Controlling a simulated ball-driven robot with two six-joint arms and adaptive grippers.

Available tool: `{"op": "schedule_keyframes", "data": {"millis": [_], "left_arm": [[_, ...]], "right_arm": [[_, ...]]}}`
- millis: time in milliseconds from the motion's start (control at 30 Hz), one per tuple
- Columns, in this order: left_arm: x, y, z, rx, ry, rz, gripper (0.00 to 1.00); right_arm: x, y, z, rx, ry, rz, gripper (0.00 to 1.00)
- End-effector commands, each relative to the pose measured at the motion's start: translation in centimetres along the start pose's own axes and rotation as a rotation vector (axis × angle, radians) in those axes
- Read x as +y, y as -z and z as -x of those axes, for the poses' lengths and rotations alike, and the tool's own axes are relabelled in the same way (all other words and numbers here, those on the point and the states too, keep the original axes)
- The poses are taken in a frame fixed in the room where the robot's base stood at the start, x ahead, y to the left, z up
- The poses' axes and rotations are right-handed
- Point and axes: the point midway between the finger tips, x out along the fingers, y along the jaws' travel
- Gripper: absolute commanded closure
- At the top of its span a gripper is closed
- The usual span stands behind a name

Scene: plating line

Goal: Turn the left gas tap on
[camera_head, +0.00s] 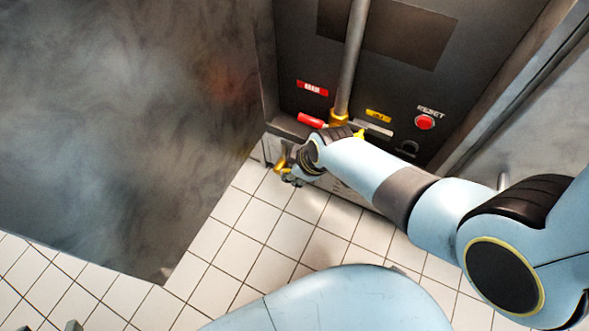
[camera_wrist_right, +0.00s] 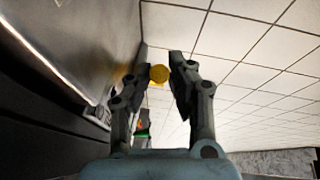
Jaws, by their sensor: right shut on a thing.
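My right gripper (camera_head: 288,172) is low in front of the dark panel. In the right wrist view, its two fingers (camera_wrist_right: 168,78) are closed on the sides of a round yellow-brass piece (camera_wrist_right: 159,74). The brass also shows in the head view (camera_head: 280,163) beside the fingers. I cannot tell from these views whether this is the left gas tap or how far it is turned. My right forearm and wrist cover part of the panel's lower edge. At the bottom left edge, two grey tips of my left gripper (camera_head: 60,327) show, apart with nothing between them.
The panel (camera_head: 290,60) carries a red drain label (camera_head: 312,88), a red handle (camera_head: 311,120), a yellow label (camera_head: 378,115) and a red reject button (camera_head: 425,122). A grey pipe (camera_head: 352,60) ends in a brass fitting (camera_head: 339,117). A large grey surface fills the left. Tiled floor (camera_head: 240,235) is clear.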

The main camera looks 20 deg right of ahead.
Motion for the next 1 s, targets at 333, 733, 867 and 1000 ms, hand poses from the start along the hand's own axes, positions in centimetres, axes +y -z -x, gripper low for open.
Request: {"op": "schedule_keyframes", "data": {"millis": [333, 733, 867, 1000], "left_arm": [[-0.4, 1.8, -0.3, -0.104, 0.001, 0.007, 0.60], [-0.5, 1.4, -0.2, -0.199, -0.001, 0.011, 0.60], [-0.4, 1.4, -0.3, -0.174, 0.000, 0.010, 0.60], [-0.4, 1.5, -0.3, -0.171, 0.000, 0.010, 0.60]], "right_arm": [[0.3, 0.8, 0.5, -0.077, 0.013, 0.012, 1.00], [0.4, 2.5, 0.5, -0.457, 0.073, 0.058, 1.00], [0.4, 2.6, 0.7, -0.489, 0.076, 0.062, 1.00], [0.5, 2.6, 0.8, -0.490, 0.075, 0.061, 1.00]]}}
